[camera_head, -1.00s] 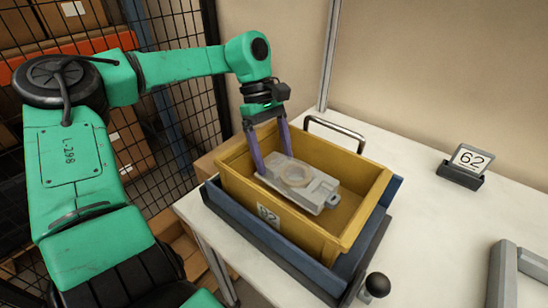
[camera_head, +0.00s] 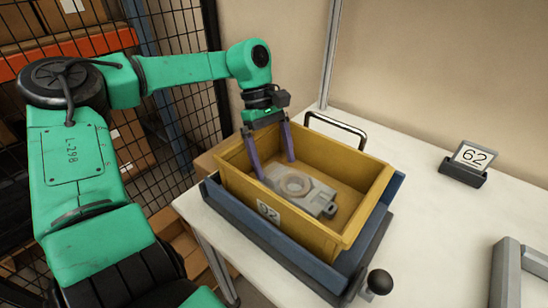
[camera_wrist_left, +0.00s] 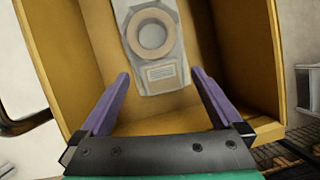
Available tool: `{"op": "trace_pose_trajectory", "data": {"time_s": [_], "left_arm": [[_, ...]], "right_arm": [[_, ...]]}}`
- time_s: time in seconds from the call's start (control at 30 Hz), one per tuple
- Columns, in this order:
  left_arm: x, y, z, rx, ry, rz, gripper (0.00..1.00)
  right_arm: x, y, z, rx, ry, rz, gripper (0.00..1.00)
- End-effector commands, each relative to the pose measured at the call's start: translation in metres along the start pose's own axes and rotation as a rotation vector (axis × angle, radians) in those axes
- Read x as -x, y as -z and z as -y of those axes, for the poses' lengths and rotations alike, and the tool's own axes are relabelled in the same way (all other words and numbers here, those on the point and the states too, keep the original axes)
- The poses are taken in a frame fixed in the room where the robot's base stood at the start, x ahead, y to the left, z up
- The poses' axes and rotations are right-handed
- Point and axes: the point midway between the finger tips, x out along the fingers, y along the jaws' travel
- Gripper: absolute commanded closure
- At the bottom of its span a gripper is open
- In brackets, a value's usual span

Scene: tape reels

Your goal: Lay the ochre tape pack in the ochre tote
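The tape pack, a flat grey case with a tan ring (camera_head: 297,185), lies inside the ochre tote (camera_head: 364,205), apparently flat on its floor. In the left wrist view the pack (camera_wrist_left: 164,78) shows whole except at its top end, with a small label at its near end. My left gripper (camera_head: 277,169) reaches down into the tote at the pack's near-left end. Its two purple fingers are spread apart, with the pack's end beyond and between them in the left wrist view (camera_wrist_left: 161,74); I see no grip on it. My right gripper is out of view.
The tote sits in a blue tray (camera_head: 386,205) with a metal handle (camera_head: 338,125) and a black knob (camera_head: 379,282) beside it. A "62" sign (camera_head: 472,158) stands on the white table (camera_head: 430,215). A grey frame (camera_head: 510,275) lies at right.

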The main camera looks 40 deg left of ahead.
Motion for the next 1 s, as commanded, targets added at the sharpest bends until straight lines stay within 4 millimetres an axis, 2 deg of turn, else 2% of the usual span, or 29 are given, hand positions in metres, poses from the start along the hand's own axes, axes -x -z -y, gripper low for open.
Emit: {"op": "trace_pose_trajectory", "data": {"time_s": [0.13,0.23,0.27,0.37,0.6,0.7,1.0], "left_arm": [[0.005,-0.002,0.0,0.0,0.0,0.0,0.0],[0.018,-0.007,0.0,0.0,-0.001,0.0,0.0],[0.019,-0.005,0.0,0.001,-0.003,-0.001,0.0],[0.042,-0.004,-0.001,0.002,-0.005,-0.004,0.0],[0.11,-0.005,-0.001,0.002,-0.003,-0.003,0.0],[0.125,-0.005,0.0,0.002,0.0,-0.001,0.0],[0.132,-0.005,0.0,0.0,0.0,0.0,0.0]], "right_arm": [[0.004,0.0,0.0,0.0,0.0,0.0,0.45],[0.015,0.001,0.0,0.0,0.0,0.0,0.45],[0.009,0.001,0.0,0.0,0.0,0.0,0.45],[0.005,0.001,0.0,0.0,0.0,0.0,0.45],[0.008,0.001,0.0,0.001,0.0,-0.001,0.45],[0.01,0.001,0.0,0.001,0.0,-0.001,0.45],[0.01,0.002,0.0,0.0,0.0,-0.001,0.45]]}}
